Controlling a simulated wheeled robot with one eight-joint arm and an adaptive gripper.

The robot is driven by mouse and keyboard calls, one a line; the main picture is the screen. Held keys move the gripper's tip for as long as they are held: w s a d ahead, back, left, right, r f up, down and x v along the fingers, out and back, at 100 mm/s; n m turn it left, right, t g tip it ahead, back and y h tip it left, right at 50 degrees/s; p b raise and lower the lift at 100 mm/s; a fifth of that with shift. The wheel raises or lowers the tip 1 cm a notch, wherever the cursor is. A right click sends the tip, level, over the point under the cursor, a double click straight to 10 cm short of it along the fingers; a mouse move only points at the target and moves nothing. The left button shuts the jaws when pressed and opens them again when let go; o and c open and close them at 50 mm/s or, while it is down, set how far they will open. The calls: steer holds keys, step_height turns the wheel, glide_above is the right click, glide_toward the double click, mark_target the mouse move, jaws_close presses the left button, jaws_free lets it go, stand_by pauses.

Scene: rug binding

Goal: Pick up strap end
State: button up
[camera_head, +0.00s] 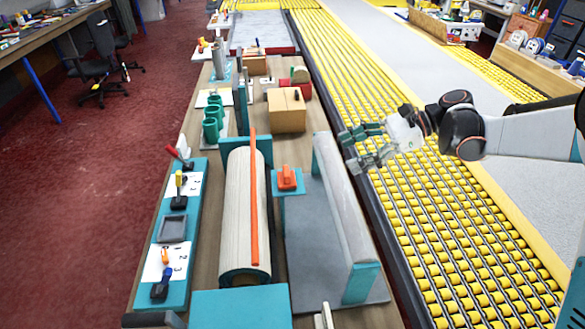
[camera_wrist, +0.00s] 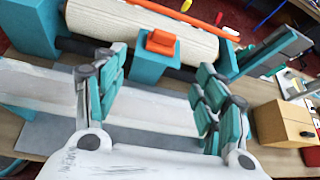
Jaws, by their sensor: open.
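An orange piece (camera_head: 287,178), which may be the strap end, sits on a teal stand (camera_head: 291,209) beside a cream roll (camera_head: 240,222). A long orange strip (camera_head: 254,200) lies along the roll. In the wrist view the orange piece (camera_wrist: 161,41) sits on its teal stand (camera_wrist: 150,68), beyond the fingers, with the roll (camera_wrist: 110,20) and strip (camera_wrist: 180,17) behind it. My gripper (camera_head: 350,151) is open and empty, right of the stand, over the bench edge by the conveyor. Its spread teal fingers frame the wrist view (camera_wrist: 160,105).
A long pale bar (camera_head: 345,205) on teal supports stands between my gripper and the orange piece. A wooden box (camera_head: 287,112) and green cups (camera_head: 211,123) stand farther back. A teal tool board (camera_head: 176,240) lies left of the roll. Yellow rollers (camera_head: 450,225) run along the right.

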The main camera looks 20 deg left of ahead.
steer(key=shift+w+a+f+g+y, duration=0.3)
steer(key=shift+w+a+f+g, duration=0.2)
steer(key=shift+a+f+g, duration=0.3)
steer(key=shift+a+f, duration=0.15)
steer(key=shift+f, duration=0.1)
steer(key=b, duration=0.2)
glide_toward(295, 177)
steer(key=s+a+r, duration=0.1)
steer(key=s+a, duration=0.2)
steer(key=shift+w+a+r+b+x, duration=0.15)
steer(key=shift+b+x, duration=0.15)
steer(key=shift+x, duration=0.6)
steer(key=shift+w+a+r+b+x, duration=0.15)
steer(key=shift+b+x, duration=0.2)
steer(key=shift+x, duration=0.55)
steer(key=shift+w+a+b+x, duration=0.15)
steer(key=shift+b+x, duration=0.15)
steer(key=shift+x, duration=0.65)
steer(key=shift+d, duration=0.15)
steer(key=c, duration=1.2)
